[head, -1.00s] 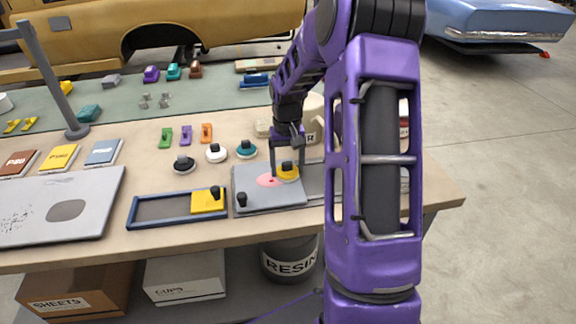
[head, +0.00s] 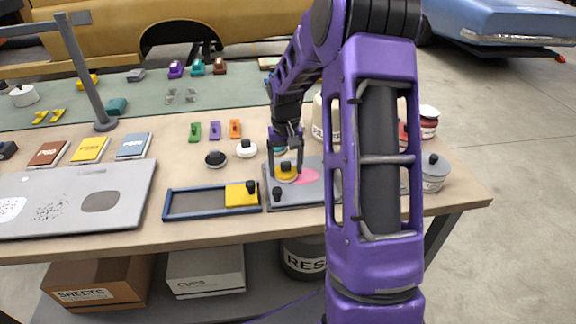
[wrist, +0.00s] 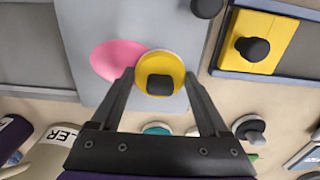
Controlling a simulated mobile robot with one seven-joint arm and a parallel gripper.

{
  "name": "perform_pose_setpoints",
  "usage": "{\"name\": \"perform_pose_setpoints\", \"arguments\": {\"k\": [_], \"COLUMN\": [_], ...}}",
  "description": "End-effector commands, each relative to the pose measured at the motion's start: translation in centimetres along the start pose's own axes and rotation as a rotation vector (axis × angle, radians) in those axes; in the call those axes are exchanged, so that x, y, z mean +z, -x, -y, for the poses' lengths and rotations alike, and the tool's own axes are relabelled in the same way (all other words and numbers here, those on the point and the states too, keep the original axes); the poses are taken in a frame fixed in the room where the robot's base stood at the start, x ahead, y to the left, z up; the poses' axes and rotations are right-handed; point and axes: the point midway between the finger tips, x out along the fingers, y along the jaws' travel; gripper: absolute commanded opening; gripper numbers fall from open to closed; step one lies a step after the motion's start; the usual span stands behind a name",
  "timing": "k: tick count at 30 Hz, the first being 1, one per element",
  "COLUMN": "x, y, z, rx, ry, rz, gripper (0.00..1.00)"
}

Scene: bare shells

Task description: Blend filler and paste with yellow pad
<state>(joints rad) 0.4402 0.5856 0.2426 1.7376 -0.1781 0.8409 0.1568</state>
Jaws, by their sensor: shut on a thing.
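The round yellow pad (head: 284,179) with a black knob rests on a grey board (head: 300,197). My gripper (head: 285,168) is shut on the pad from above, one finger on each side. The wrist view shows the yellow pad (wrist: 174,66) between my fingertips (wrist: 159,76). A smooth pink patch of filler and paste (head: 311,176) lies on the board beside the pad, to its right in the head view. In the wrist view the pink patch (wrist: 112,60) meets the pad's left edge. The pad hides part of it.
A blue-framed tray (head: 205,204) with a square yellow block (head: 238,195) stands left of the board. Round knobbed pads, white (head: 246,149) and black (head: 215,159), sit behind. A cream filler tin (wrist: 48,158) and grey pot (head: 435,175) stand nearby.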

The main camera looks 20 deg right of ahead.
Motion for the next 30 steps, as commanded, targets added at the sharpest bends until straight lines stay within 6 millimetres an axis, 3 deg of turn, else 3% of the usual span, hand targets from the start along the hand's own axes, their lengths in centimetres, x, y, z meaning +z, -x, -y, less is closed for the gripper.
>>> {"name": "perform_pose_setpoints", "arguments": {"k": [2,14,22,30], "x": [-0.1,0.1,0.2,0.3], "y": [2.5,5.8,7.7,7.9], "z": [0.1,0.5,0.9,0.9], "rx": [0.001,0.001,0.001,0.001], "ry": [0.001,0.003,0.003,0.004], "rz": [-0.004,-0.002,-0.002,-0.001], "gripper": [0.26,0.26,0.26,0.26]}}
